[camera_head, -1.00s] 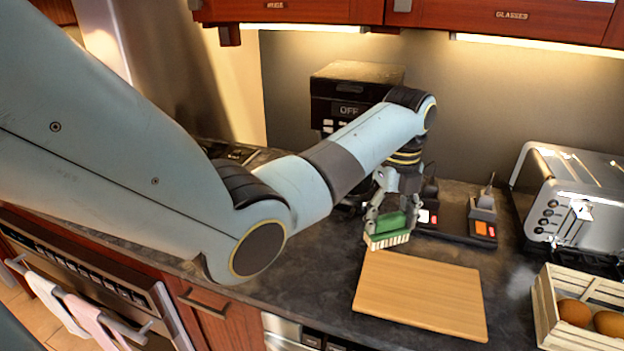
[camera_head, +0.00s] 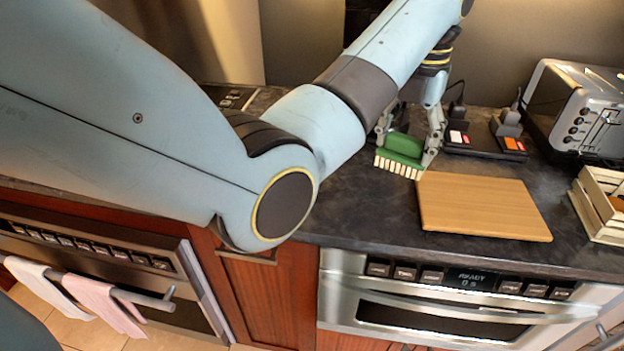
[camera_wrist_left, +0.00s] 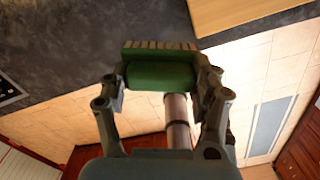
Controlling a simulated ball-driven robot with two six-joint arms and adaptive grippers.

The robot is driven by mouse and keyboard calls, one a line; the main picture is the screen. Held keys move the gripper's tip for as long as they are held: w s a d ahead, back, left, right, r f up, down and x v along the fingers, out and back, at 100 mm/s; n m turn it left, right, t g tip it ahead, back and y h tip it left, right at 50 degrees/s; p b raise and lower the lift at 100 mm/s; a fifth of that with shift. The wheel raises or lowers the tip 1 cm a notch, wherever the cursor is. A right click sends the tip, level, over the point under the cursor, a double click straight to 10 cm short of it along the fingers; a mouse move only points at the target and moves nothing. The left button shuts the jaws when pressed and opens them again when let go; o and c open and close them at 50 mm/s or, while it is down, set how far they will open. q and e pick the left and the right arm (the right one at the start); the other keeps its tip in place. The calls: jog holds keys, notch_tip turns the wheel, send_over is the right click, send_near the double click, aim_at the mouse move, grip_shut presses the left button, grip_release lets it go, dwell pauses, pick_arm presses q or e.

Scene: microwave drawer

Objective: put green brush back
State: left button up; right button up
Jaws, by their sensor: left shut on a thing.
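The green brush (camera_head: 404,146) has a green back and pale bristles. My left gripper (camera_head: 408,150) is shut on it and holds it just left of the wooden board, over the dark counter, with the bristles facing down and toward the front. In the left wrist view the brush (camera_wrist_left: 160,72) lies across between the two fingers of the gripper (camera_wrist_left: 160,85), bristles pointing away from the palm. Whether the bristles touch the counter I cannot tell. My right gripper is not in view.
A wooden cutting board (camera_head: 485,206) lies on the dark counter (camera_head: 345,205). Behind it are a black station with switches (camera_head: 480,142), and a toaster (camera_head: 575,110) at right. A wooden crate (camera_head: 603,205) stands at the right edge. Below is a drawer microwave (camera_head: 450,300) showing READY.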

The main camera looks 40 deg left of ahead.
aim_at(395, 150)
pick_arm(q)
jog(key=shift+d+f, duration=0.25)
jog(key=shift+d, duration=0.1)
jog(key=shift+w+d+b, duration=0.2)
jog(key=shift+d+b, duration=0.1)
jog(key=shift+b, duration=0.1)
jog(key=a+f, duration=0.1)
jog(key=s+a+f+b, duration=0.1)
jog(key=shift+a+f, duration=0.2)
jog(key=shift+a, duration=0.15)
jog(key=s+a+f, duration=0.1)
jog(key=a, duration=0.1)
jog(key=s+a+f, duration=0.1)
jog(key=a+f, duration=0.1)
jog(key=a, duration=0.1)
jog(key=s+a+f, duration=0.1)
jog(key=a+f, duration=0.1)
jog(key=a, duration=0.1)
notch_tip(395, 150, down, 3)
jog(key=shift+f, duration=0.4)
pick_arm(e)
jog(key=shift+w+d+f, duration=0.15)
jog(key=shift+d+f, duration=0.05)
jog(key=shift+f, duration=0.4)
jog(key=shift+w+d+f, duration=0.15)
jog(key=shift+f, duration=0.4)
